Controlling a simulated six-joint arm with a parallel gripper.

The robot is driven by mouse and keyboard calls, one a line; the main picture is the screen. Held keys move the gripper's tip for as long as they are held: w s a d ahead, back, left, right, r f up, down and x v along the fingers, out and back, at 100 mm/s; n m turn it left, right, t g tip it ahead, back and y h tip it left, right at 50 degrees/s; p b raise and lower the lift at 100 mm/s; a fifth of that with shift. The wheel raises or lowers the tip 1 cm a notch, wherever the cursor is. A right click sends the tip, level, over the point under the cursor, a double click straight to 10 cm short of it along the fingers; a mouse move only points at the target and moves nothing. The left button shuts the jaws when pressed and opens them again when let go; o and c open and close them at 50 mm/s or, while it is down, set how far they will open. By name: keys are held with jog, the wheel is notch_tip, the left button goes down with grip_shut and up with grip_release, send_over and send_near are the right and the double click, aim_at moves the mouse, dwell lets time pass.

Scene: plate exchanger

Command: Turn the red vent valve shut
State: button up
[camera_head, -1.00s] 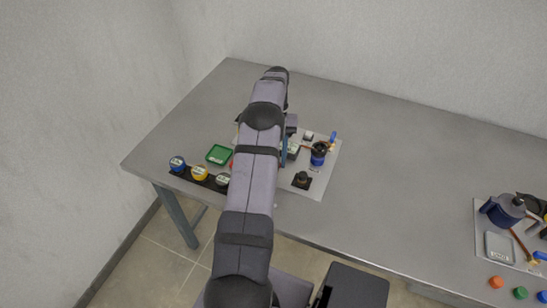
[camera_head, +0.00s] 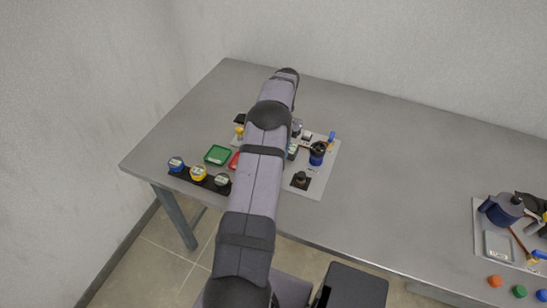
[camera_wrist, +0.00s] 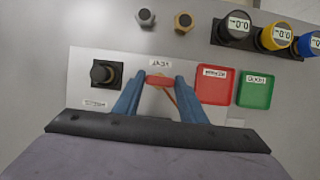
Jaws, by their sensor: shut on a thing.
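The red vent valve (camera_wrist: 160,79) shows in the wrist view as a small red bar-shaped handle on the pale panel (camera_wrist: 85,68), just below a small white label. My gripper (camera_wrist: 161,84) is shut on the handle, with one blue finger on each side of it. A thin tan rod or stem shows below the handle between the fingers. In the head view my arm covers the valve and the gripper. I cannot tell from here how far the valve is turned.
A black knob (camera_wrist: 103,73) stands left of the fingers. A red tray (camera_wrist: 215,82) and a green tray (camera_wrist: 256,90) lie close on the right.

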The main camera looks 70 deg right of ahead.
jog(key=o, duration=1.1)
jog(key=shift+c, duration=0.2)
jog(key=shift+d+r, duration=0.1)
jog(key=shift+r, duration=0.05)
jog(key=shift+d+r+b, duration=0.2)
jog(key=shift+r+b, duration=0.2)
jog(key=shift+r, duration=0.05)
jog(key=p+v, duration=0.1)
jog(key=v, duration=0.5)
jog(key=shift+p, duration=0.4)
